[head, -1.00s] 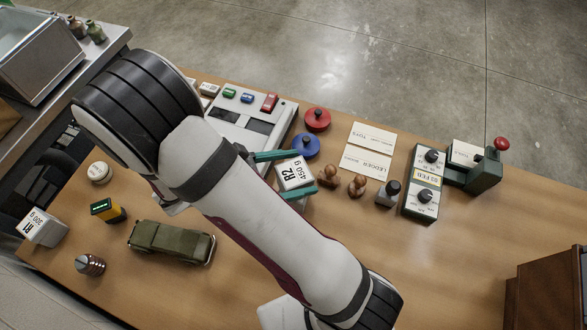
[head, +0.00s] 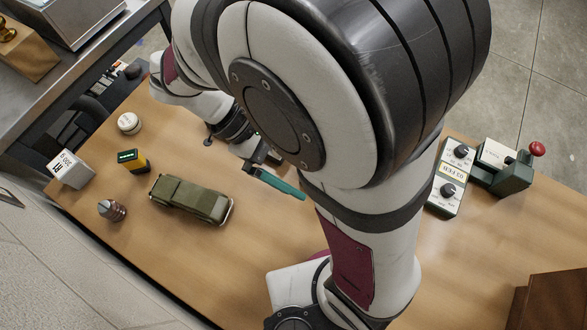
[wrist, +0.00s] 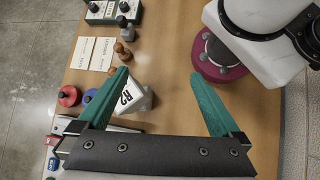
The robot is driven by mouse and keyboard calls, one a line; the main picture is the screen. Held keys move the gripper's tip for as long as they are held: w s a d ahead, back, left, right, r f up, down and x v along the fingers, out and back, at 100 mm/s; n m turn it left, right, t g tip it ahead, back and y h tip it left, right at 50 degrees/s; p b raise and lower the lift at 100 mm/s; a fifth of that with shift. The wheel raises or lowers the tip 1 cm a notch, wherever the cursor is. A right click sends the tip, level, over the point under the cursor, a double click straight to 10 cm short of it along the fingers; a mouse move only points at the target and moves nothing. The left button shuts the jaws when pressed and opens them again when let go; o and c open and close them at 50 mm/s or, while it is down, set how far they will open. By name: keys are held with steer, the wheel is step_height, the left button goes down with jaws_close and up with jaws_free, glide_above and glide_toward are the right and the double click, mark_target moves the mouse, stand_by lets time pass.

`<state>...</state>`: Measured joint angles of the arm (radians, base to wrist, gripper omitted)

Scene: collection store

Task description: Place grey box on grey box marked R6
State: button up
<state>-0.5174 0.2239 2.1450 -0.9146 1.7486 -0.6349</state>
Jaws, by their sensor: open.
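My gripper (wrist: 160,73) is open and empty in the wrist view, its two teal fingers wide apart. A grey box marked R2 (wrist: 133,96), with a white label face, stands on the table below the fingers, close beside the left finger, which partly covers it. In the head view my arm hides this box, and one teal finger shows below the wrist. Another grey box with a white label, marked R1 (head: 71,169), stands at the table's left edge in the head view. No box marked R6 is visible in either current view.
Wooden stamps (wrist: 122,51), cards (wrist: 93,53) and red and blue round items (wrist: 69,96) surround R2.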

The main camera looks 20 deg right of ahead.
steer(key=s+a+r+m+t+y, duration=0.1)
steer(key=s+m+t+y, duration=0.2)
steer(key=s+m+y, duration=0.4)
steer(key=m+y, duration=0.2)
steer(key=m, duration=0.5)
steer(key=shift+a+r+m+t, duration=0.3)
steer(key=shift+t, duration=0.1)
